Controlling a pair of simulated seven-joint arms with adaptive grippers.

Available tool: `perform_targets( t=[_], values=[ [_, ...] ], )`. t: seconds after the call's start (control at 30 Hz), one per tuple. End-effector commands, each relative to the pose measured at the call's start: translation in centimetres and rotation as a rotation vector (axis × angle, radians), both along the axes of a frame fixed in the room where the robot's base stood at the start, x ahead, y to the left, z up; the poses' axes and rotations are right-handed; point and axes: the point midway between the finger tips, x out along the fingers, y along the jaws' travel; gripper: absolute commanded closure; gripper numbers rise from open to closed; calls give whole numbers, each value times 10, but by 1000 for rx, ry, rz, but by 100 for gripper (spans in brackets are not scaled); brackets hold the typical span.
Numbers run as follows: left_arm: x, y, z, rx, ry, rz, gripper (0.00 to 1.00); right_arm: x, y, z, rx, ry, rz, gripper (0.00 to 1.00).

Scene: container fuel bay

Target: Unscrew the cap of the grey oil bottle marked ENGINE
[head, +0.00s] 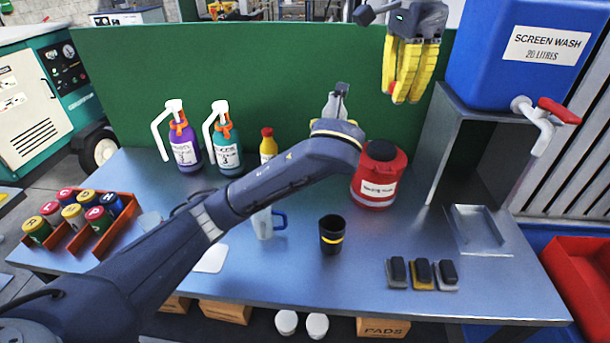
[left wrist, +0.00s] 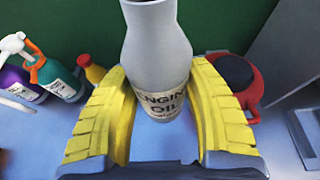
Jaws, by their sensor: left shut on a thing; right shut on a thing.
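The grey ENGINE OIL bottle (left wrist: 158,55) stands upright between the yellow fingers of my left gripper (left wrist: 160,92), which is shut on its body. In the left wrist view its top is cut off by the frame. In the head view the grey bottle (head: 332,106) shows only in part behind my left arm, which hides the left fingers. My right gripper (head: 403,95) hangs above and to the right of the bottle, in front of the green panel. It is shut on a small red piece (head: 391,88) that looks like a cap and is mostly covered by the fingers.
A red container (head: 379,180) stands just right of the bottle. A yellow bottle (head: 268,148), teal jug (head: 226,152) and purple jug (head: 185,150) stand to the left. A black cup (head: 332,238) is in front. A blue tank (head: 510,75) on a stand is at the right.

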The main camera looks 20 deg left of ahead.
Motion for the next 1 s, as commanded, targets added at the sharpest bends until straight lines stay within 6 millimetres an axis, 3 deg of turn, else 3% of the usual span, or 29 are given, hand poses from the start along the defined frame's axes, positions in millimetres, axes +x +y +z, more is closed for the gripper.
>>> perform_targets(
  t=[0.03, 0.2, 0.4, 0.5, 0.73, 1.0],
  values=[
    [13, 19, 0, 5, -3, 22, 100, 0, 0, 0, 0, 0, 0, 100],
    [54, 72, -2, 2, -6, 49, 100, 0, 0, 0, 0, 0, 0, 100],
    [93, 121, -4, -2, -7, 40, 100, 0, 0, 0, 0, 0, 0, 100],
    [107, 135, -5, -4, -9, 20, 100, 0, 0, 0, 0, 0, 0, 100],
    [127, 146, -12, -8, -9, -43, 100, 0, 0, 0, 0, 0, 0, 100],
    [139, 125, -12, -12, -13, -145, 100, 0, 0, 0, 0, 0, 0, 100]
  ],
)
